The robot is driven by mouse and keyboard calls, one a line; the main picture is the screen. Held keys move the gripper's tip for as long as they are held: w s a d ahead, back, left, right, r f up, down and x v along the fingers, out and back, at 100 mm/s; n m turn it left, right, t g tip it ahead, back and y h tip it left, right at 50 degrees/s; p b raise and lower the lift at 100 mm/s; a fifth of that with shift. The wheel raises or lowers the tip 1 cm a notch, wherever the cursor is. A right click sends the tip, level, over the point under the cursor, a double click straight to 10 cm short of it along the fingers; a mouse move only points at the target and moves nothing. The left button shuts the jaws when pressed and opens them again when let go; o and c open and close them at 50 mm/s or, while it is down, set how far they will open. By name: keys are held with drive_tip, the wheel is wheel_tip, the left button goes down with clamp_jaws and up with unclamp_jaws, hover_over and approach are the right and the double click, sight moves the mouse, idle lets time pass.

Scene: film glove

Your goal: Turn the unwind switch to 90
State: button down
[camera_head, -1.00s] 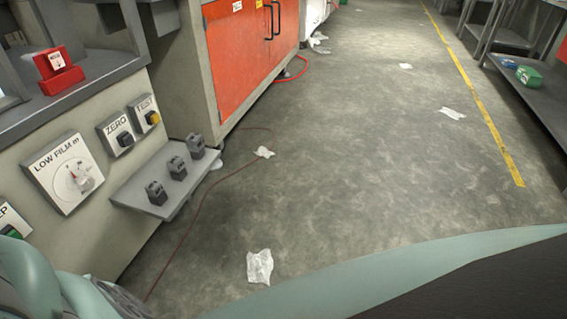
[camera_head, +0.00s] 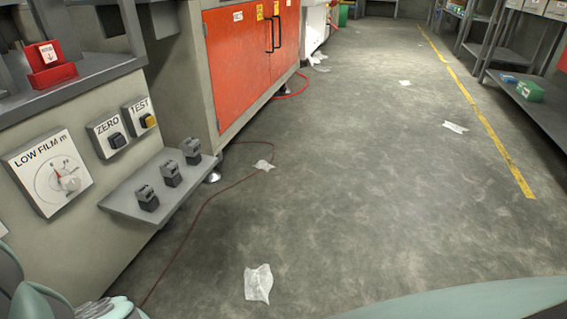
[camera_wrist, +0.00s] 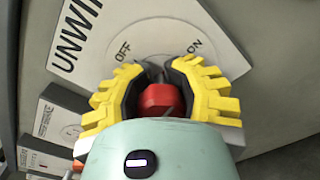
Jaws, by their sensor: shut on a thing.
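The unwind switch panel (camera_wrist: 110,22) is a pale plate in the wrist view, lettered "UNWIN…" at its left, with the rest of the word cut off. A dial ring on it is marked OFF at the upper left and ON at the upper right. The red knob (camera_wrist: 161,98) sits in the middle of the wrist view, low on the dial. My gripper (camera_wrist: 163,72) has its yellow-ribbed fingers on both sides of the knob, closed on it. The fingers hide part of the dial and the knob's pointer direction. The switch and gripper fingers do not show in the head view.
The head view shows a LOW FILM dial (camera_head: 66,178), ZERO (camera_head: 117,140) and TEST (camera_head: 148,120) buttons, and a grey ledge (camera_head: 118,203) with several small dark blocks. A red cable (camera_head: 196,214) and white scraps (camera_head: 258,284) lie on the otherwise open floor.

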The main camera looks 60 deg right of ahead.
drive_tip(key=shift+r+m+b, duration=0.2)
drive_tip(key=shift+m+b, duration=0.3)
drive_tip(key=shift+m, duration=0.5)
drive_tip(key=shift+a, duration=0.1)
drive_tip(key=c, duration=1.3)
unclamp_jaws()
drive_tip(key=shift+s, duration=0.1)
drive_tip(key=o, duration=0.4)
drive_tip(key=shift+s+f, duration=0.25)
drive_tip(key=shift+s, duration=0.1)
drive_tip(key=o, duration=0.4)
drive_tip(key=shift+w, duration=0.15)
drive_tip(key=shift+f, duration=0.1)
drive_tip(key=v, duration=1.2)
